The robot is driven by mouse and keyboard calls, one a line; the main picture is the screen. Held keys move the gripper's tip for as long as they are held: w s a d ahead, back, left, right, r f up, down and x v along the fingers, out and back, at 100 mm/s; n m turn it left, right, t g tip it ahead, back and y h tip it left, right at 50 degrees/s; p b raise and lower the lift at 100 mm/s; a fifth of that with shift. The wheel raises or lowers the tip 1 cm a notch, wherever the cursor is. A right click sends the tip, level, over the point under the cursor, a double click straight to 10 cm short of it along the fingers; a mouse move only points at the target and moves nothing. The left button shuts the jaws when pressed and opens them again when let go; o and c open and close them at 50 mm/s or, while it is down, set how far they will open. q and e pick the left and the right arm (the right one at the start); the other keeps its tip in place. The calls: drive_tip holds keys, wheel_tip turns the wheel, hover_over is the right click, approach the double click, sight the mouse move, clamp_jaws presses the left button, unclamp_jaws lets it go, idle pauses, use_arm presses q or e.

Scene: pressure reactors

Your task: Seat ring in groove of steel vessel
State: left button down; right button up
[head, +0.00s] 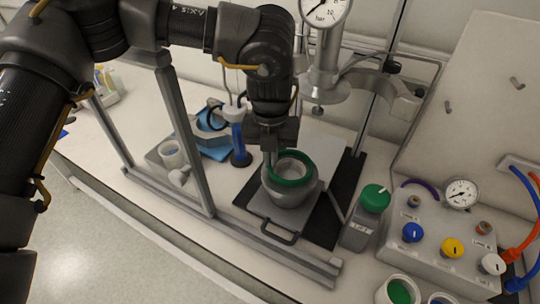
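The steel vessel (290,195) stands on a grey plate with a front handle, near the middle of the head view. My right gripper is out of view.
A metal frame with posts (186,135) surrounds the vessel. The vessel head with a gauge (323,12) hangs behind.

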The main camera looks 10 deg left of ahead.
use_arm(q)
drive_tip(key=c, duration=1.6)
unclamp_jaws()
wheel_tip(320, 180, up, 11)
drive_tip(key=shift+f+b, duration=0.1)
drive_tip(key=shift+b, duration=0.55)
